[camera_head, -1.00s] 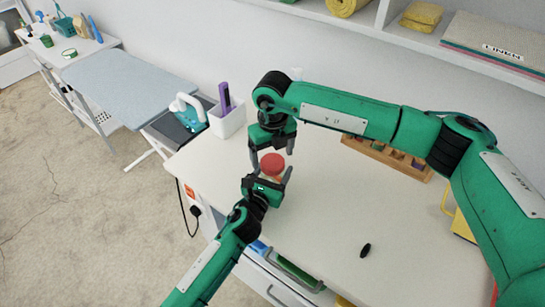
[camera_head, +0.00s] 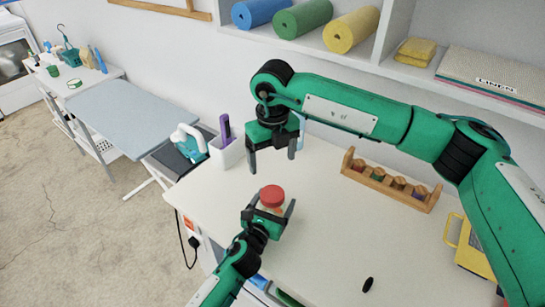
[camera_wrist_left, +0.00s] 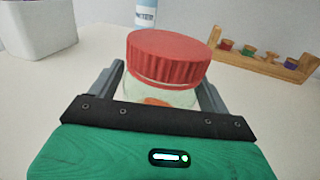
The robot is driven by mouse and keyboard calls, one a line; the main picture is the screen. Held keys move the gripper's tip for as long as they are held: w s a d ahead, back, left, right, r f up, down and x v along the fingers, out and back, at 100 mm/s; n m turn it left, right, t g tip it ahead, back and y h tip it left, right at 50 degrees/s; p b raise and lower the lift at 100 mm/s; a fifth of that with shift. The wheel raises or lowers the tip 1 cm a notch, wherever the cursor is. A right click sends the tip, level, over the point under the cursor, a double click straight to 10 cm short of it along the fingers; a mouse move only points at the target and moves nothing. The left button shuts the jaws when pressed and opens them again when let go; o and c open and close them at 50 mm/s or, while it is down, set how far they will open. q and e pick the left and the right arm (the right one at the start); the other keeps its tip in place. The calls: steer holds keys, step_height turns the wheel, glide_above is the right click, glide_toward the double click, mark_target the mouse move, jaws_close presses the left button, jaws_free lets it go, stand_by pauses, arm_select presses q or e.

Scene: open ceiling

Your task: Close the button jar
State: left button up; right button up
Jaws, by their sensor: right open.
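The button jar (camera_wrist_left: 160,92) is a clear jar with an orange-red content, standing upright on the white table.
A white holder (camera_head: 226,152) with a purple item stands at the table's back left. A wooden rack (camera_head: 390,184) with spools is at the back right. A small black object (camera_head: 368,284) lies near the front. A yellow-handled box (camera_head: 472,245) is at the right. The table's middle is clear.

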arm_select(q)
steer(key=shift+o, duration=0.5)
steer(key=shift+s+a+f, duration=0.1)
steer(key=shift+s+a, duration=0.05)
steer(key=shift+s, duration=0.1)
steer(key=b+v, duration=0.2)
steer(key=v, duration=1.1)
steer(key=shift+s+b, duration=0.2)
steer(key=shift+b, duration=0.1)
